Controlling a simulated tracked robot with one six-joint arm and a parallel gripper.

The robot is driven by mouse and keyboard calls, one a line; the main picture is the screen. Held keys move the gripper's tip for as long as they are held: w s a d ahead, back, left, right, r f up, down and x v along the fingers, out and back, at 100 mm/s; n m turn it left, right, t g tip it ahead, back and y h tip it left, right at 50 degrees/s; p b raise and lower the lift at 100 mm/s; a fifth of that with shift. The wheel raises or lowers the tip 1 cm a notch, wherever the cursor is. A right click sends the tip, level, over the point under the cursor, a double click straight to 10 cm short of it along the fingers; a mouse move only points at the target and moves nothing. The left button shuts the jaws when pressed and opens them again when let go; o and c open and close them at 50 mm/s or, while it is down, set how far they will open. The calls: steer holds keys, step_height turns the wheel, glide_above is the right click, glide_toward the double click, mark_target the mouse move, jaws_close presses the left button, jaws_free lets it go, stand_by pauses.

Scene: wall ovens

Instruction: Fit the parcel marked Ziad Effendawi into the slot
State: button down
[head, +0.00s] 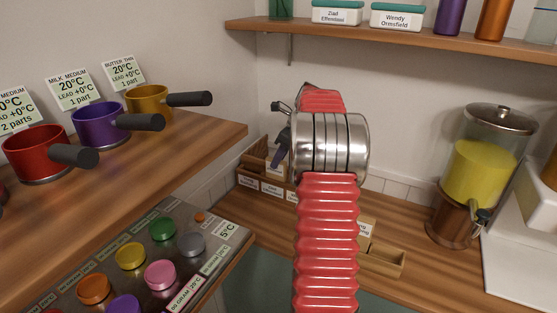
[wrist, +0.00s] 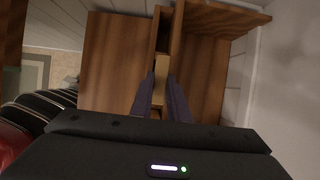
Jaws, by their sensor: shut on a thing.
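My gripper (wrist: 162,76) is shut on a small tan parcel (wrist: 161,66), which shows between its two dark fingers in the wrist view. No name can be read on the parcel there. The parcel is at a narrow gap between wooden walls of a rack (wrist: 190,45); I cannot tell how deep it sits. In the head view my gripper (head: 281,152) points down over the wooden rack (head: 252,170) at the back, left of my arm. White labels (head: 271,190) run along the rack's front, too small to read. My arm hides the rack's right part.
A wall shelf (head: 400,38) above holds lidded tubs, one labelled Ziad Effendawi (head: 336,15). A shelf of pots (head: 100,125) and a knobbed panel (head: 130,275) are left. A small wooden tray (head: 385,264) and a yellow-filled dispenser (head: 480,170) are right.

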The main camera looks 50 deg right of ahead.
steer(key=c, duration=1.7)
jaws_free()
steer(key=shift+f, duration=0.1)
steer(key=v, duration=1.2)
